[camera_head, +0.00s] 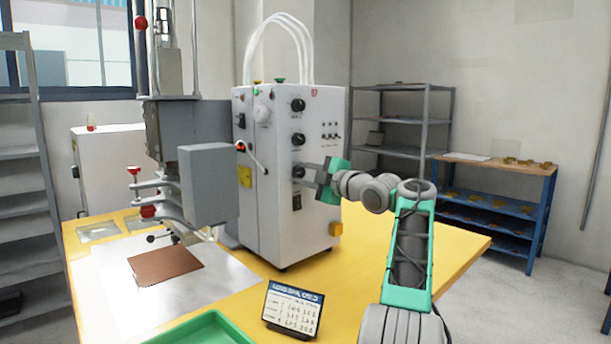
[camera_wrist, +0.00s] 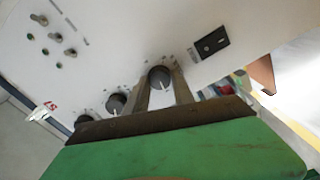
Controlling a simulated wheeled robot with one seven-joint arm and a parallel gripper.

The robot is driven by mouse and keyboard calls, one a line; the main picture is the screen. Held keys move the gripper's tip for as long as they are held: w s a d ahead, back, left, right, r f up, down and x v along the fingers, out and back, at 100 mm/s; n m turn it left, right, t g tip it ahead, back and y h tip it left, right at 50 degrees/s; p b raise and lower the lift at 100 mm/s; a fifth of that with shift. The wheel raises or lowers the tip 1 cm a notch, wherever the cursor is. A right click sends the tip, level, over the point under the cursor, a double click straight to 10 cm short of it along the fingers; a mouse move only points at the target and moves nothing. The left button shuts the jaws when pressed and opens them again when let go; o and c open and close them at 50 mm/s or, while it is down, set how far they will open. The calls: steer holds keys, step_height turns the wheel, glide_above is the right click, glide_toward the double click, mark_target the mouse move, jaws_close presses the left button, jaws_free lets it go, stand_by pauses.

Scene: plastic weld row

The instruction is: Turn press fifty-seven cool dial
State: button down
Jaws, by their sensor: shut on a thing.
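The press (camera_head: 265,200) is a white control box with red marking "57" and a column of three black dials on one face. My gripper (camera_head: 309,173) reaches in from the right at the lowest dial (camera_head: 298,172). In the wrist view, the fingers of my gripper (camera_wrist: 163,88) stand on both sides of this dial (camera_wrist: 160,76), shut on it. Its white pointer line shows between the fingers. The middle dial (camera_head: 298,139) and top dial (camera_head: 298,105) are free. The dial labels are too small to read.
A black rocker switch (camera_head: 297,201) sits just below the held dial. Toggle switches (camera_head: 331,131) are at the upper right of the face. The table's right side is clear.

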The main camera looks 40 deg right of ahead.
steer(key=c, duration=1.1)
jaws_free()
steer(key=s, duration=0.7)
steer(key=shift+s+d, duration=0.15)
steer(key=shift+s, duration=0.25)
